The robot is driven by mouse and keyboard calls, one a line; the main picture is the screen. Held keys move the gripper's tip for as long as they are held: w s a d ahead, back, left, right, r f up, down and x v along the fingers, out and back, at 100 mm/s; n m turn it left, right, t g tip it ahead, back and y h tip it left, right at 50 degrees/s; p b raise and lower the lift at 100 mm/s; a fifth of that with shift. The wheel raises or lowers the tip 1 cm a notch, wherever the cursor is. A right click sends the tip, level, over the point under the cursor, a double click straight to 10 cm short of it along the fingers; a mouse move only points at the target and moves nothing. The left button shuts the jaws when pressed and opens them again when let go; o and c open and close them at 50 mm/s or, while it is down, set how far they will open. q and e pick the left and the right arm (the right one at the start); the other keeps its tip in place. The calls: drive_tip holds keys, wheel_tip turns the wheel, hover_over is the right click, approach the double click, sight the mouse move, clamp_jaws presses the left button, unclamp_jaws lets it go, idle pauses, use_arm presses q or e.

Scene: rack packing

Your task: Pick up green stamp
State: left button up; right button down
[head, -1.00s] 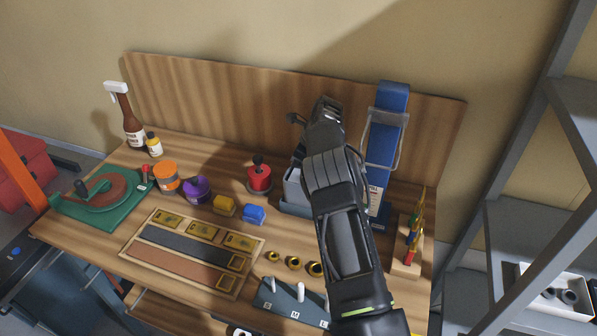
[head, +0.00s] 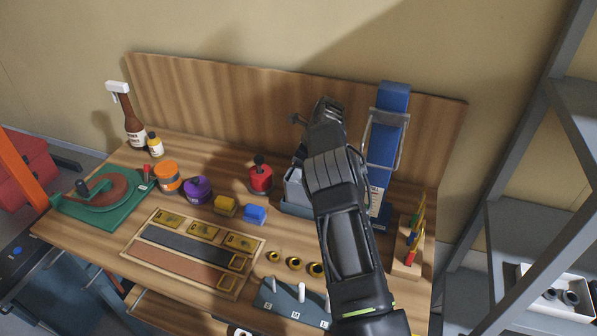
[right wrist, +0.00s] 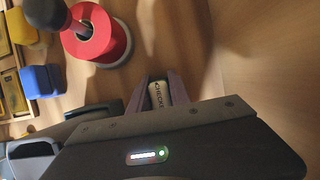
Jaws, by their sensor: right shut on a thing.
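My right gripper (right wrist: 157,90) is shut on a stamp (right wrist: 157,96), of which only a pale face with dark lettering like "CHECKE" shows between the fingers in the right wrist view. No green shows on it there, so I cannot tell its colour. In the head view my right gripper (head: 322,110) is high in front of the wooden backboard, and my arm hides most of what it holds. My left gripper is not in view.
A grey holder (head: 292,208) is partly behind my arm. A blue upright device (head: 388,130) stands close on the right. A wooden tray (head: 160,212) and yellow and blue blocks (head: 255,214) lie left.

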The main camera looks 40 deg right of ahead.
idle(0.4)
drive_tip(key=shift+r, duration=0.45)
wheel_tip(320, 180, up, 9)
drive_tip(key=shift+r+b, duration=0.1)
drive_tip(key=shift+b, duration=0.8)
drive_tip(key=c, duration=1.7)
unclamp_jaws()
clamp_jaws()
drive_tip(key=shift+w, duration=0.1)
